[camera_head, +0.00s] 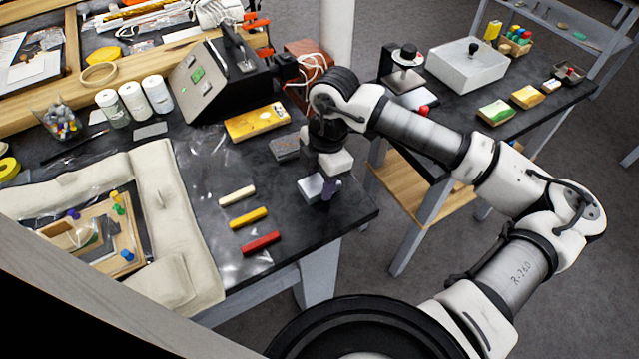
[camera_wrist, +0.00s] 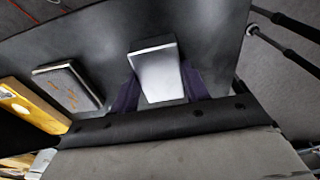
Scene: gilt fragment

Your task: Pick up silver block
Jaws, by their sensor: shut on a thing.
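The silver block (camera_head: 310,187) is near the right corner of the black worktable, in the head view. In the wrist view the silver block (camera_wrist: 158,72) shows as a bright metallic block between two dark purple fingers. My gripper (camera_head: 328,188) points down at it and is shut on it, with a finger on each side. In the wrist view my gripper (camera_wrist: 160,88) hides the block's near end. I cannot tell whether the block touches the tabletop or is slightly above it.
A grey block (camera_head: 285,148) and a yellow case (camera_head: 257,122) lie behind the silver block. Cream (camera_head: 237,195), yellow (camera_head: 248,218) and red (camera_head: 260,243) bars lie to its left. The worktable's edge (camera_head: 345,228) is close on the right. A second table (camera_head: 470,110) stands beyond a gap.

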